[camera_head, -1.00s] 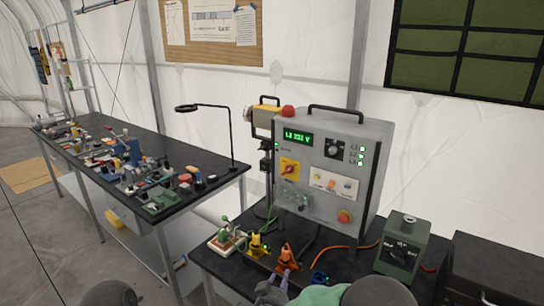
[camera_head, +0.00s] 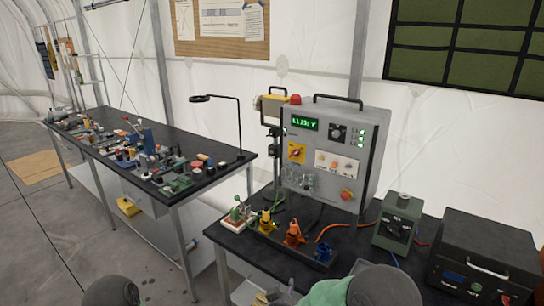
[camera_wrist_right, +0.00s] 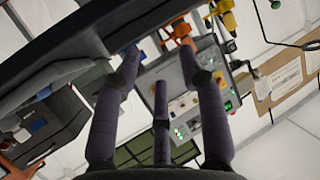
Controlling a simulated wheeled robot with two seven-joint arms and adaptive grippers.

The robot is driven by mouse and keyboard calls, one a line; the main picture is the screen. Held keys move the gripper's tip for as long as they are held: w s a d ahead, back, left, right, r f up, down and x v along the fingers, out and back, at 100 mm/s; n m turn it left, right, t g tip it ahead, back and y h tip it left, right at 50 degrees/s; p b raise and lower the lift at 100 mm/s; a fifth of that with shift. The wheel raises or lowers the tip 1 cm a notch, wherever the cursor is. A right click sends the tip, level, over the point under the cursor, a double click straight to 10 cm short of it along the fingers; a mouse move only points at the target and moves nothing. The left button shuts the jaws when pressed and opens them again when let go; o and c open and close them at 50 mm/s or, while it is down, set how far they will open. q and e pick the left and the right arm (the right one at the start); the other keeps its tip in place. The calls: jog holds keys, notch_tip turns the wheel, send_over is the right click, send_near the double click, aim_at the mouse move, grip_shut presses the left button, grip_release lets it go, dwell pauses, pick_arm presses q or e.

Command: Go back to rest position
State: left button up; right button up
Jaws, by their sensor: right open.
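My right gripper (camera_head: 291,285) shows only as a small fingertip at the bottom of the head view, in front of the near table. In the right wrist view its dark fingers (camera_wrist_right: 164,72) are spread apart, with nothing held between them. An orange connector (camera_head: 293,233) stands on the near table, between a yellow one (camera_head: 266,226) and a blue one (camera_head: 322,250). The fingertip is below and apart from the orange connector in the head view. My left gripper is out of view.
A grey power cabinet (camera_head: 312,184) with a lit display stands on the near black table (camera_head: 225,240). A green box (camera_head: 397,232) and a black case (camera_head: 485,258) are to its right. A cluttered long bench (camera_head: 205,192) stands left. Open floor (camera_head: 35,245) lies farther left.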

jog(key=s+d+f+g+y, duration=0.25)
jog(key=s+f, duration=0.35)
jog(key=f, duration=0.3)
jog(key=s+d+f+g+y, duration=0.15)
jog(key=s+f+g, duration=0.3)
jog(key=f, duration=0.45)
jog(key=s+f+g+y, duration=0.1)
jog(key=s+f+g, duration=0.2)
jog(key=s, duration=0.7)
jog(key=s+d+f+g+y, duration=0.1)
jog(key=s+f, duration=0.4)
jog(key=s, duration=0.5)
jog(key=shift+d+g+y, duration=0.25)
jog(key=shift+g+y, duration=0.05)
jog(key=shift+g, duration=0.6)
